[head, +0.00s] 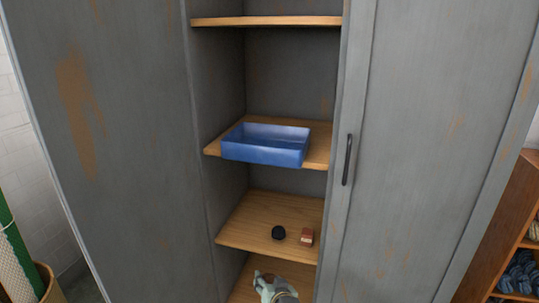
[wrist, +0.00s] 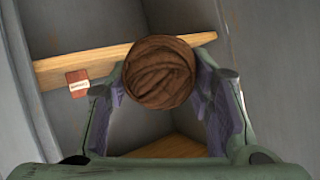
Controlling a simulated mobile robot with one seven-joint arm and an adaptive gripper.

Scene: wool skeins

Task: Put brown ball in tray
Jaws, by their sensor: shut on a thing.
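The brown ball (wrist: 160,72) is a wound ball of wool, held between the two fingers of my gripper (wrist: 160,85) in the wrist view. In the head view my gripper (head: 268,278) is low at the bottom, in front of the lowest visible shelf, and mostly hides the ball. The tray is a blue open box (head: 262,152) on the middle shelf of the cabinet, well above my gripper. Its front wall shows; its inner floor is mostly hidden.
The shelf below the tray (head: 250,226) holds a small dark ball (head: 278,233) and a small reddish-brown block (head: 307,237) with a pale label. Another shelf (head: 267,21) is above the tray. Grey cabinet doors with a dark handle (head: 348,160) flank the opening.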

